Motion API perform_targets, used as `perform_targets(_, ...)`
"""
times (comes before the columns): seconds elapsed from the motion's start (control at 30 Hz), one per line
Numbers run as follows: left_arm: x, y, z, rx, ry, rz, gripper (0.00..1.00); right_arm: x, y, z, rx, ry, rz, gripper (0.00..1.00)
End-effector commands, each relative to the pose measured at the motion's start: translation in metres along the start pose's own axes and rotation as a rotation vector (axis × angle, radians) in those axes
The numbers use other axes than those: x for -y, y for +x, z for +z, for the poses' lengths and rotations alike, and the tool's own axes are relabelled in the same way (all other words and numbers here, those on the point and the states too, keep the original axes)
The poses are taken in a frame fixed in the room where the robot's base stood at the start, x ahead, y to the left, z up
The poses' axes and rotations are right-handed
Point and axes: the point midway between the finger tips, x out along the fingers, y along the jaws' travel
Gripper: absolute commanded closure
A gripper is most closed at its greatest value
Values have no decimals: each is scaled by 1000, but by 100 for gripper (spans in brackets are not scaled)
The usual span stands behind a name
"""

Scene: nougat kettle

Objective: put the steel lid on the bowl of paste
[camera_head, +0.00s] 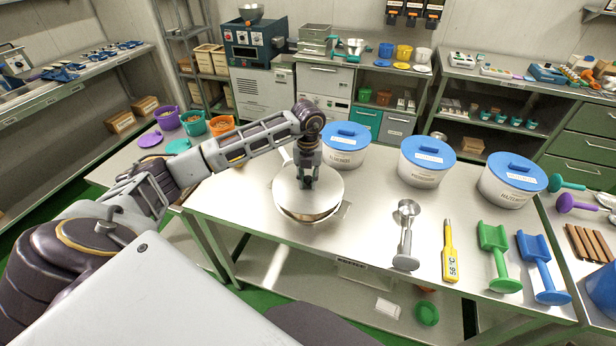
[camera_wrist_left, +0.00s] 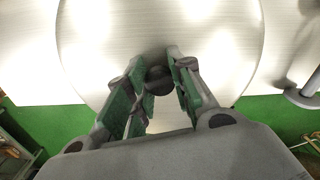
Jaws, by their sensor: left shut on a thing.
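The round steel lid (camera_head: 290,194) is over the bowl of paste (camera_head: 308,219) on the steel table in the head view. A strip of brownish paste and the bowl's rim show below the lid's near edge; the lid hides the rest. My left gripper (camera_head: 307,184) is above the lid and shut on its dark knob. In the left wrist view the gripper (camera_wrist_left: 158,85) has its green-lined fingers on both sides of the knob, and the lid (camera_wrist_left: 105,45) fills the middle. I cannot tell whether the lid touches the rim all round. My right gripper is not in view.
Three white tubs with blue lids stand behind and right: (camera_head: 345,145), (camera_head: 427,162), (camera_head: 511,180). A steel scoop (camera_head: 406,235), a yellow thermometer (camera_head: 450,250), a green scoop (camera_head: 498,258) and a blue scoop (camera_head: 542,268) lie to the right. The table between bowl and steel scoop is clear.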

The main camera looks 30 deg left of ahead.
Motion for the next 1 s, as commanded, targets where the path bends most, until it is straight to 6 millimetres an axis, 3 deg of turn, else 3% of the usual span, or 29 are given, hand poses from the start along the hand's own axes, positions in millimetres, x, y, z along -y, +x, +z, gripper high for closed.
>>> perform_targets(0.43, 0, 26, 0, 1, 0, -1, 100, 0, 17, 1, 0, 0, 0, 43)
perform_targets(1.0, 0, 29, 0, 1, 0, -1, 100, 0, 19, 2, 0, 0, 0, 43)
